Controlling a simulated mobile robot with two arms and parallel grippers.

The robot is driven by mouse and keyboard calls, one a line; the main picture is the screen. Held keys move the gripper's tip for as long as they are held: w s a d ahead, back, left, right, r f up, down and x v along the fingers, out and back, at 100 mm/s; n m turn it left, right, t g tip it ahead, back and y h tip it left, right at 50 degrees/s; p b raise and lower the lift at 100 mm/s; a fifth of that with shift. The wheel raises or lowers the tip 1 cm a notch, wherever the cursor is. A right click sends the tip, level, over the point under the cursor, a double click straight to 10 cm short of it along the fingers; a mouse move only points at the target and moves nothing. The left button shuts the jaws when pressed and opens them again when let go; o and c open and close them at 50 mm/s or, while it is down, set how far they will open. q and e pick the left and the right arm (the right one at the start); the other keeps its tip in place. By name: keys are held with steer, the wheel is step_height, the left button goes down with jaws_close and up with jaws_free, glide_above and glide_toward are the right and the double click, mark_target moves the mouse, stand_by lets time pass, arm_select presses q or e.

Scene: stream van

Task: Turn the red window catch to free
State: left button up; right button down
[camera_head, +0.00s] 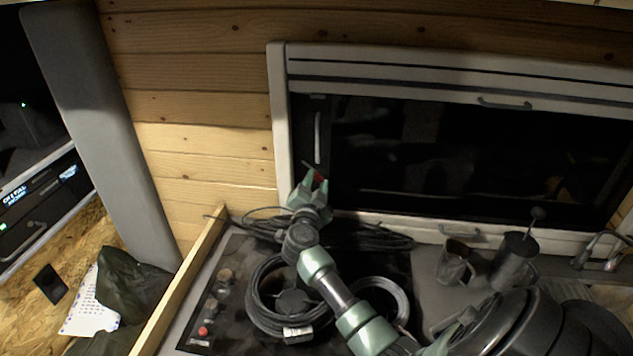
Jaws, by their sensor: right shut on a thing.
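The red window catch (319,177) is a small red piece at the lower left corner of the dark window (450,150). My right gripper (314,177) is at the catch, with its green fingers closed around it. The fingers hide most of the catch, so its exact angle is hard to tell. My right arm reaches up to it from the lower right. My left gripper is not in view.
Below the window, a counter holds coiled black cables (265,300), a panel with knobs and a red button (203,331), and metal mugs (455,264) at right. A wooden edge strip (185,285) runs along the counter's left. A window handle (505,105) sits high on the frame.

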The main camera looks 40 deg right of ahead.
steer(key=m+p, duration=0.1)
steer(key=m, duration=0.5)
steer(key=shift+f+m, duration=0.1)
steer(key=shift+m, duration=1.7)
steer(key=c, duration=1)
jaws_free()
steer(key=shift+a, duration=0.1)
steer(key=b+v, duration=0.1)
steer(key=v, duration=0.6)
steer(key=shift+s+a, duration=0.2)
steer(key=shift+a, duration=0.1)
